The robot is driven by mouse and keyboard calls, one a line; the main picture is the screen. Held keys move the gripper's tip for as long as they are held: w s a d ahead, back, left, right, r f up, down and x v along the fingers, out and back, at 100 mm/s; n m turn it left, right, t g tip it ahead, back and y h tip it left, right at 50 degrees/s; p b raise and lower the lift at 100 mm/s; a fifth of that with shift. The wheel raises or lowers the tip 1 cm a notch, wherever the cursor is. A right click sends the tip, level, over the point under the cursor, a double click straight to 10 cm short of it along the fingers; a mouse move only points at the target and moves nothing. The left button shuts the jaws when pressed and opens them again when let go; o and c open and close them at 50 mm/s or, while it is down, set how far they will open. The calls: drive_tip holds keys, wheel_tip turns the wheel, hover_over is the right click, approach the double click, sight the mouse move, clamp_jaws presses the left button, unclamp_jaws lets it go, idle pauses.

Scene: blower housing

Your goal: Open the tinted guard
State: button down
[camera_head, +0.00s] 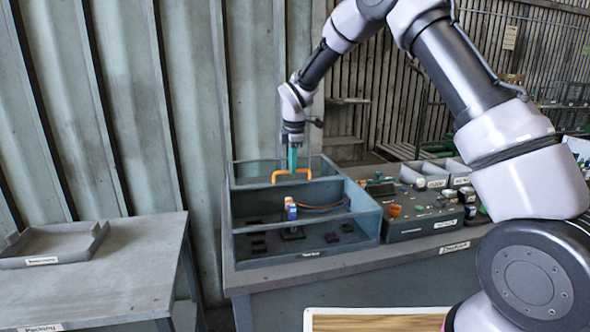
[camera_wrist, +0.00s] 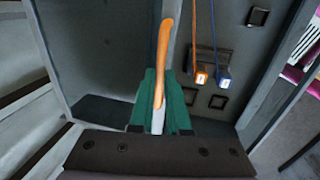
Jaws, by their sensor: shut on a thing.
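The blower housing (camera_head: 305,262) is an open-topped grey-blue box on the bench. An orange handle (camera_head: 291,173) stands at its back part, on what looks like the tinted guard (camera_head: 250,172). How far the guard is open I cannot tell. My gripper (camera_head: 292,160) reaches down from above with its teal fingers at the handle. In the wrist view, the handle (camera_wrist: 164,60) runs between the green fingers of my gripper (camera_wrist: 163,100), which are shut on it. The fingers hide part of the handle.
Inside the housing stand an orange and a blue connector, the orange one (camera_wrist: 201,78) beside the blue one (camera_wrist: 222,82), with cables. Dark square sockets surround them. A control box (camera_head: 420,222) with bins is to the right. A side table (camera_head: 110,285) with a tray (camera_head: 55,243) is left.

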drive_tip(key=shift+w+a, duration=0.25)
drive_tip(key=shift+w, duration=0.75)
drive_tip(key=c, duration=0.9)
unclamp_jaws()
drive_tip(key=shift+r, duration=0.1)
drive_tip(key=r, duration=0.3)
drive_tip(key=s+r, duration=0.1)
drive_tip(key=r, duration=0.3)
drive_tip(key=s+r, duration=0.1)
drive_tip(key=r, duration=0.2)
drive_tip(key=shift+s+d+r, duration=0.1)
drive_tip(key=shift+d+r, duration=0.15)
drive_tip(key=shift+d, duration=0.05)
